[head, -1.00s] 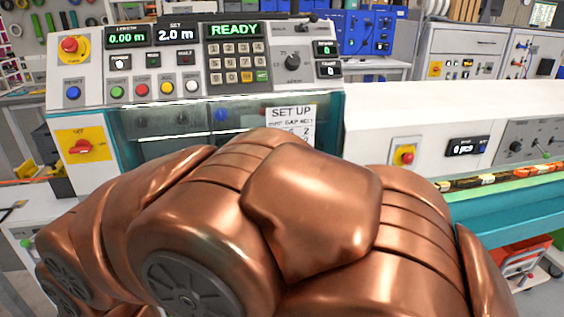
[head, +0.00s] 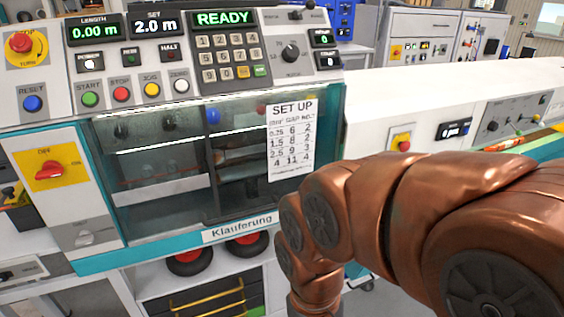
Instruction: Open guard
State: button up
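The guard (head: 165,185) is a clear window in a teal frame on the front of the machine, below the button panel. It looks shut, and dark machine parts show behind it. A "SET UP" sheet (head: 291,140) hangs over its right part, and a "Klauferung" label (head: 240,228) is on the teal strip below. My copper arm covers the area right of the guard. My gripper is not visible in this view.
The control panel (head: 170,60) reads READY, 0.00 m and 2.0 m. A red emergency knob (head: 20,43) is at top left and a red-on-yellow switch (head: 50,174) at left. Black reels with red centres (head: 189,262) sit below. A white bench (head: 430,100) extends right.

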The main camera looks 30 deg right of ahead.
aim_at(291, 126)
jog(key=u, duration=0.2)
jog(key=k, duration=1.05)
jog(key=u, duration=1.7)
jog(key=i, duration=0.65)
jog(key=z, duration=0.65)
jog(key=i, duration=0.6)
jog(key=z, duration=0.75)
